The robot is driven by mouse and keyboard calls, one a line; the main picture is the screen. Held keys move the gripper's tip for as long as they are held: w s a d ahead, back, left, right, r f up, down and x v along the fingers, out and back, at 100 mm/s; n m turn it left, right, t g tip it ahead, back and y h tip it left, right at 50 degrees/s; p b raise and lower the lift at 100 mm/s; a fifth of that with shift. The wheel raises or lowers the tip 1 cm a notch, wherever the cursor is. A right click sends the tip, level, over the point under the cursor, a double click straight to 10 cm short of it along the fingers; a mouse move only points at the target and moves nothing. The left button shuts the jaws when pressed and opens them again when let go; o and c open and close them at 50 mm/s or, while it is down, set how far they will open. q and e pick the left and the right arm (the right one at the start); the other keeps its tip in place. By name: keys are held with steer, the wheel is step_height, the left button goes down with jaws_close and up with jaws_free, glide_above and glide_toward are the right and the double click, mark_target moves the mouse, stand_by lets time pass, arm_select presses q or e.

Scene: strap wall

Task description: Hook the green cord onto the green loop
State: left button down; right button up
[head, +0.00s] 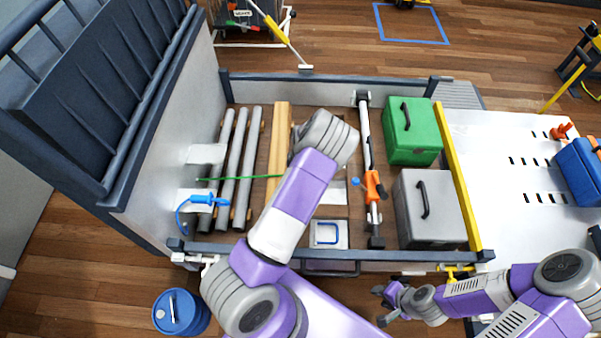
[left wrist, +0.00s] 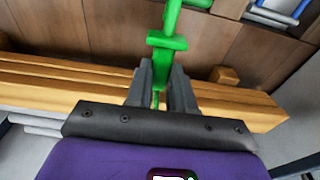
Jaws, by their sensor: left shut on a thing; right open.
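The green cord (head: 240,178) runs nearly straight across the grey pipes and wooden beams in the head view, from the left wall toward my left arm. In the left wrist view, my left gripper (left wrist: 161,75) is shut on the green cord's end piece (left wrist: 166,45), which has a crossbar and extends past the fingertips. In the head view my own left arm hides that gripper and the end piece. I cannot make out the green loop in either view. My right gripper (head: 386,293) is open and empty, low at the right, outside the bed's near rail.
A blue cord (head: 203,200) hangs at the left wall, and a blue loop (head: 326,233) sits on a white plate near the front rail. An orange-handled bar (head: 373,185), a green case (head: 411,132) and a grey case (head: 430,208) stand to the right.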

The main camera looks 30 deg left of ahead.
arm_select(q)
steer(key=c, duration=0.9)
jaws_free()
steer(key=r, duration=0.2)
steer(key=r+p, duration=0.1)
steer(key=r, duration=0.2)
steer(key=r+p, duration=0.1)
steer(key=r, duration=0.1)
steer(key=shift+w+d+r, duration=0.2)
steer(key=shift+d+r, duration=0.05)
steer(key=shift+d, duration=0.15)
